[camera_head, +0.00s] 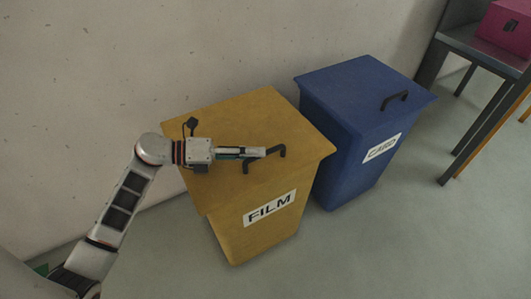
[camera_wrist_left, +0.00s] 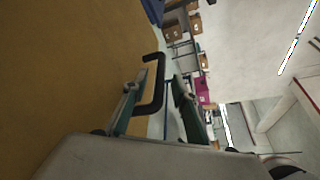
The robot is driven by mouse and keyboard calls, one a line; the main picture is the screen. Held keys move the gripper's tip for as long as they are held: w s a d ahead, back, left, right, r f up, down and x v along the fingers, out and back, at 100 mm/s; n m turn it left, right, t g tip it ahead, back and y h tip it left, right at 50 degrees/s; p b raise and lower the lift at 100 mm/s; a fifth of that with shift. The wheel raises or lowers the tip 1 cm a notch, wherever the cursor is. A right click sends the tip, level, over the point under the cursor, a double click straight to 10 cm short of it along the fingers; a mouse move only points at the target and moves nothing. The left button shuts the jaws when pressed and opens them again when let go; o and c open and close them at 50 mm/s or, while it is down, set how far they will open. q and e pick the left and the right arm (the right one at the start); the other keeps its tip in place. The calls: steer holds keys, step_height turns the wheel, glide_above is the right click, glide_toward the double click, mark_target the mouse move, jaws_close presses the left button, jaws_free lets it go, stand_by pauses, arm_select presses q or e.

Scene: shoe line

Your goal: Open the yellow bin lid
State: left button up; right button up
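The yellow bin (camera_head: 225,230) is labelled FILM, and its flat lid (camera_head: 255,110) lies closed on top. A black bar handle (camera_head: 280,151) stands on the lid near its front right side. My left gripper (camera_head: 265,153) lies low over the lid, with its fingertips at the handle. In the left wrist view the gripper (camera_wrist_left: 160,82) has its fingers spread apart, and the black handle (camera_wrist_left: 157,72) shows between them. The fingers do not look closed on the bar. Part of the handle is hidden by the gripper in the head view. My right gripper is not in view.
A blue bin (camera_head: 345,175) labelled CARD stands close to the right of the yellow bin, with its lid closed. A wall (camera_head: 130,50) is behind both bins. A grey table with a magenta box (camera_head: 508,28) is at the upper right. The floor in front is clear.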

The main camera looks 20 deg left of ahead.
arm_select(q)
steer(key=shift+x, duration=1.65)
